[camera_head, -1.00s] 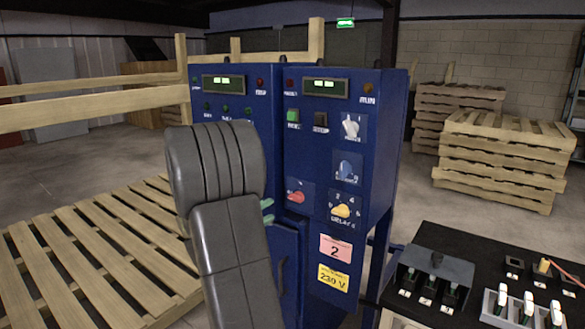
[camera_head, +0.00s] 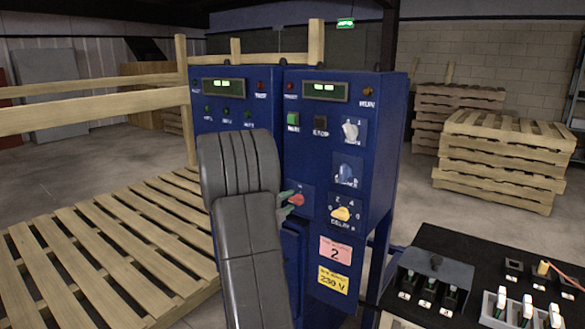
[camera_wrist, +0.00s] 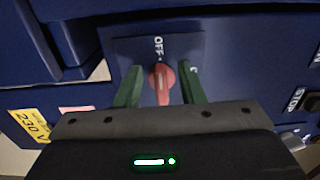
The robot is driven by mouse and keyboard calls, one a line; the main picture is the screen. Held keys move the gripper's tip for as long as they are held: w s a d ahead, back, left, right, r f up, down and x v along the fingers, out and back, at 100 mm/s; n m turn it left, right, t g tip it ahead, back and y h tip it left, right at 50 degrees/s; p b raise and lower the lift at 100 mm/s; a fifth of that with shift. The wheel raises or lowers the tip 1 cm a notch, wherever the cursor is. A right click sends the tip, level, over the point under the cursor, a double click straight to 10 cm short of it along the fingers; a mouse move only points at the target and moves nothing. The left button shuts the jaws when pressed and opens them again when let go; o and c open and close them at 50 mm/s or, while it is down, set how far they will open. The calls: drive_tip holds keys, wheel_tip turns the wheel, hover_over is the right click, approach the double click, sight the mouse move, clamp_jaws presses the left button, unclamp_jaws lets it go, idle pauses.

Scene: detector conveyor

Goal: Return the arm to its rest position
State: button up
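My gripper (camera_head: 287,205) has green fingers and is at the red rotary knob (camera_head: 297,199) on the front of the blue cabinet (camera_head: 375,210). In the wrist view my gripper (camera_wrist: 160,88) is open. One finger is on each side of the red knob (camera_wrist: 162,80), with a gap to it on both sides. The knob sits on a dark plate marked OFF. I cannot tell whether the fingertips reach past the knob's face. My grey arm stands in front of the cabinet's left part and hides some of it.
A wooden pallet platform (camera_head: 100,250) with rails lies left. A black panel with switches (camera_head: 436,275) stands front right. Stacked pallets (camera_head: 500,165) are behind it.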

drive_tip(key=shift+m, duration=0.5)
drive_tip(key=shift+s+a+r+m+b, duration=0.1)
drive_tip(key=shift+s+m+b, duration=0.05)
drive_tip(key=shift+m+b, duration=0.3)
drive_tip(key=shift+r+m, duration=0.1)
drive_tip(key=shift+m, duration=0.95)
drive_tip(key=m, duration=0.2)
drive_tip(key=m+b, duration=0.1)
drive_tip(key=m, duration=0.1)
drive_tip(key=shift+s+d+r, duration=0.1)
drive_tip(key=shift+d+r, duration=0.1)
drive_tip(key=shift+r, duration=0.2)
drive_tip(key=shift+r, duration=0.1)
